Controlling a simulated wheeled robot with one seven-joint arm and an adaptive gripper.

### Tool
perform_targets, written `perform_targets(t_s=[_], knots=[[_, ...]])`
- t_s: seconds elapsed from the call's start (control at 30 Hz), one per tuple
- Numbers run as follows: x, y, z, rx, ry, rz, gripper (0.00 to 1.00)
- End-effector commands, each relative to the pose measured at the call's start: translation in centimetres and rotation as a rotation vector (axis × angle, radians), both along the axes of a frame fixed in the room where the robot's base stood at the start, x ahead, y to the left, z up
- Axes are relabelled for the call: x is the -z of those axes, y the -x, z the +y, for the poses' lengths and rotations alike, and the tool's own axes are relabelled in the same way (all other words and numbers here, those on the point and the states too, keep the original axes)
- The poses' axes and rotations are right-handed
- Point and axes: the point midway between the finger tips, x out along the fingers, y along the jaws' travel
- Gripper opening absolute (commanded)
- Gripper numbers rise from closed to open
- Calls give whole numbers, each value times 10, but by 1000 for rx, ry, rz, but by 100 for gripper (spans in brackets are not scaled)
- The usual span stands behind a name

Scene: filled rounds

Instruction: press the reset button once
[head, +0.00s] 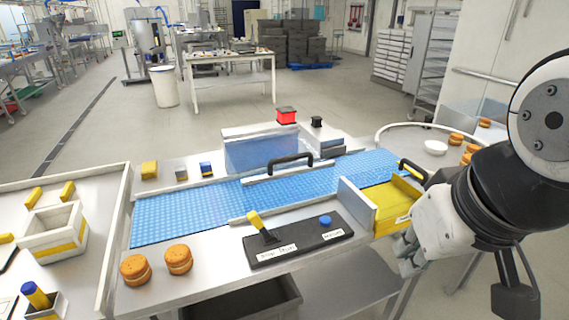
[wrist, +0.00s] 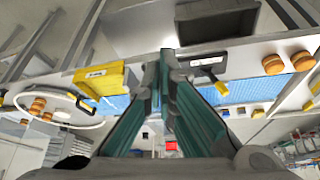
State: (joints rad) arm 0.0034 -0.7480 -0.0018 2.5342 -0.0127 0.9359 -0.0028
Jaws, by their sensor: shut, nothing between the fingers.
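A blue round button (head: 325,220) sits on the right part of a black control panel (head: 290,246), above a small white label too small to read surely. A yellow-handled lever (head: 257,224) stands on the panel's left part. My gripper (head: 405,260) is at the right, beside the yellow box and well to the right of the button, not touching it. In the wrist view my gripper (wrist: 166,58) is shut and empty. That view shows part of the panel (wrist: 208,66) and the lever (wrist: 221,88) just right of the fingertips; the button does not show clearly there.
A blue conveyor belt (head: 180,213) runs behind the panel. Two filled rounds (head: 179,259) lie to its left. A red lamp (head: 286,115) stands at the back.

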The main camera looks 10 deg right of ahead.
Motion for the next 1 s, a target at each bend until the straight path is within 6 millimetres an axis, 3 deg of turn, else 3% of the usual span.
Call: perform_targets(t_s=[0.23,0.37,0.67,1.0], knots=[[-1,-2,0,-6,7,1,0],[-6,-14,-2,-39,46,2,0],[-16,-80,-8,-240,209,12,0],[1,-159,-8,-528,326,8,0]])
